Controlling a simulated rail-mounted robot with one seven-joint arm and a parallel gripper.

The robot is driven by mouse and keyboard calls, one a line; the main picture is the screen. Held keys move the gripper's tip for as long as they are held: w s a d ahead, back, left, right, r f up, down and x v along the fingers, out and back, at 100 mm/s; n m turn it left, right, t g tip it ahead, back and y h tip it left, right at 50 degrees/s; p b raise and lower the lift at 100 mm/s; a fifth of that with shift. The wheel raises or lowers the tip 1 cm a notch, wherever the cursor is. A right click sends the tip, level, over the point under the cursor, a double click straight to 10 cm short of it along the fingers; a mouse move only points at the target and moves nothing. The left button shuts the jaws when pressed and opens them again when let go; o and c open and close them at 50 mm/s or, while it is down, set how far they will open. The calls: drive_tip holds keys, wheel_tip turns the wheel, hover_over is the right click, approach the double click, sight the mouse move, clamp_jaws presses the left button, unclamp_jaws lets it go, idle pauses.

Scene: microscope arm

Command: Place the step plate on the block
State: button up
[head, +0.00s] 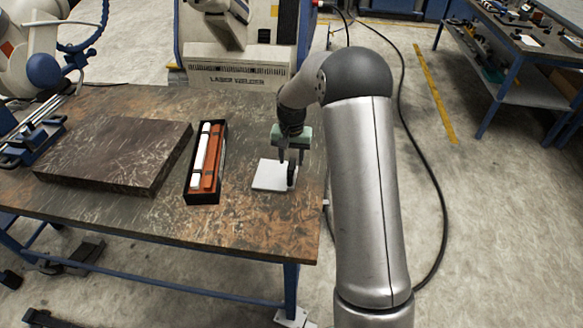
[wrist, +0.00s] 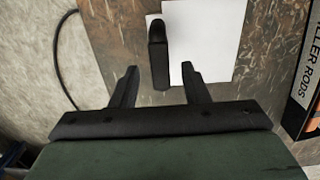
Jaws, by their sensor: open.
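The small black piece, which I take for the step plate (head: 291,176), stands on a white sheet (head: 268,176) near the table's right end. The step plate (wrist: 158,55) also shows in the wrist view, narrow and upright, beyond and roughly between my fingertips. My gripper (head: 291,157) is open and empty, just above it with fingers pointing down; both fingers show in the wrist view (wrist: 160,70). The large dark brown slab, which I take for the block (head: 115,152), lies flat on the left of the table. Its top is bare.
A black box of filler rods (head: 205,198) with white and orange packs lies between slab and sheet. A laser welder (head: 235,65) stands behind the table (head: 160,225). Blue-framed gear (head: 28,135) is at the far left. The table's right edge is close to the sheet.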

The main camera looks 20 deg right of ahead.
wheel_tip(320, 180, up, 7)
drive_tip(key=shift+f+b, duration=0.1)
drive_tip(key=shift+b, duration=0.25)
drive_tip(key=s+a+r+n, duration=0.1)
drive_tip(key=s+r, duration=0.1)
drive_tip(key=s, duration=0.7)
drive_tip(key=s+a+r+n, duration=0.1)
drive_tip(key=s+a+r, duration=0.1)
drive_tip(key=s, duration=0.7)
drive_tip(key=s+a+r+n, duration=0.1)
drive_tip(key=s+r+n, duration=0.1)
drive_tip(key=s, duration=0.8)
drive_tip(key=shift+a+r+t, duration=0.3)
drive_tip(key=shift+r, duration=0.25)
drive_tip(key=shift+o, duration=0.4)
drive_tip(key=s+f+n, duration=0.1)
drive_tip(key=s+f, duration=0.1)
drive_tip(key=s, duration=0.5)
drive_tip(key=shift+a, duration=0.2)
